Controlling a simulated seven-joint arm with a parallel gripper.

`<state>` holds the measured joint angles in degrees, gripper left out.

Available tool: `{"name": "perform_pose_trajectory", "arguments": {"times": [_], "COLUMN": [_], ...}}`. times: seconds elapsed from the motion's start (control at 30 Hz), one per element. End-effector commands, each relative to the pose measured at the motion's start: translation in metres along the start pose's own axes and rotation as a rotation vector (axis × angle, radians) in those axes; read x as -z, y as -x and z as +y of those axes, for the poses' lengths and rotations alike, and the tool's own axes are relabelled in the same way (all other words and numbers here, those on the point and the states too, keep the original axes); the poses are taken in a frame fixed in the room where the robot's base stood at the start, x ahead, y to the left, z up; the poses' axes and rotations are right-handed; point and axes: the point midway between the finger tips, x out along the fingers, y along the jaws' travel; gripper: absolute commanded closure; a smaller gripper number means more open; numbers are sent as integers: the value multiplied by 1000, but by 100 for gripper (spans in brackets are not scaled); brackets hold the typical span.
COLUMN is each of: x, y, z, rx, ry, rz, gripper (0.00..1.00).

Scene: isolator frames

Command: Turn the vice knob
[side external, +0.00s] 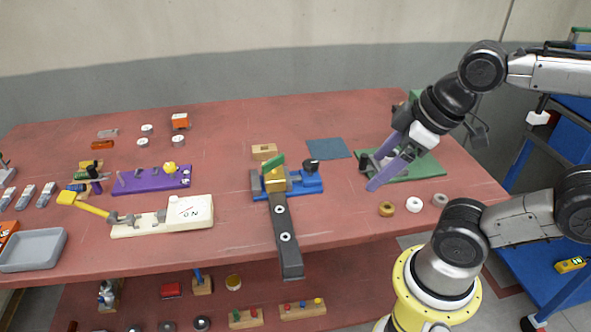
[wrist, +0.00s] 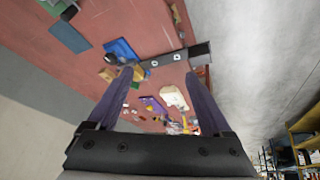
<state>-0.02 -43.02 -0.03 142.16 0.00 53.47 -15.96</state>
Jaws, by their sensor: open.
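The blue vice (side external: 307,188) stands near the middle of the table, with a dark knob (side external: 312,166) on its right side. A brass-coloured block (side external: 275,181) with a green handle (side external: 274,169) sits at its left part.
A long grey bar (side external: 284,240) runs from the vice past the front table edge. A green plate (side external: 420,168) with dark fittings lies behind my gripper. A dark blue mat (side external: 327,148) lies behind the vice.

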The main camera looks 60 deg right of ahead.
Motion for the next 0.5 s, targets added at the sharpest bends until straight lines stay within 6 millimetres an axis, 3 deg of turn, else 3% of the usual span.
{"name": "perform_pose_trajectory", "arguments": {"times": [0.27, 0.5], "x": [54, 113], "y": [21, 5], "z": [24, 68], "rx": [19, 120], "ry": [595, 1032], "rz": [-59, -169], "gripper": [16, 16]}}
